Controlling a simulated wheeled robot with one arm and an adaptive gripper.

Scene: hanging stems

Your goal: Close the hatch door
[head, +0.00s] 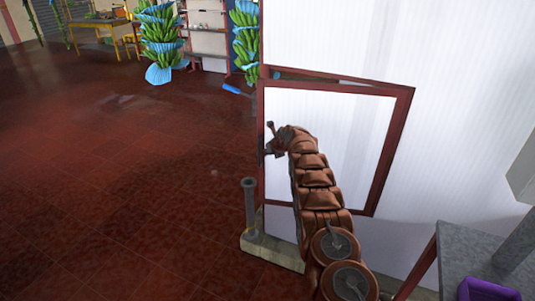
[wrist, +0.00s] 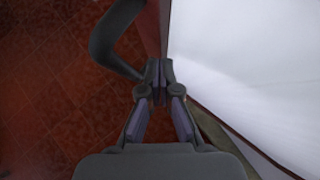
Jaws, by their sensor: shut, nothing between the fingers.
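The hatch door (head: 350,125) is a white panel with a dark red frame in the white wall. A narrow wedge shows between two red edges along its top, so it looks a little ajar, though I cannot tell how far. A dark curved handle (wrist: 108,38) is on the door's left edge in the wrist view. My gripper (wrist: 159,84) is shut and empty, its tips at the door's left edge by the lower end of the handle. I cannot tell whether they touch. In the head view my gripper (head: 269,151) is small and my arm covers part of the door.
A grey post (head: 250,205) stands on a low concrete kerb (head: 272,250) below the door. A grey table (head: 465,262) with a purple crate (head: 488,290) is at the lower right. Banana bunches (head: 161,40) hang at the back. The red tiled floor on the left is clear.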

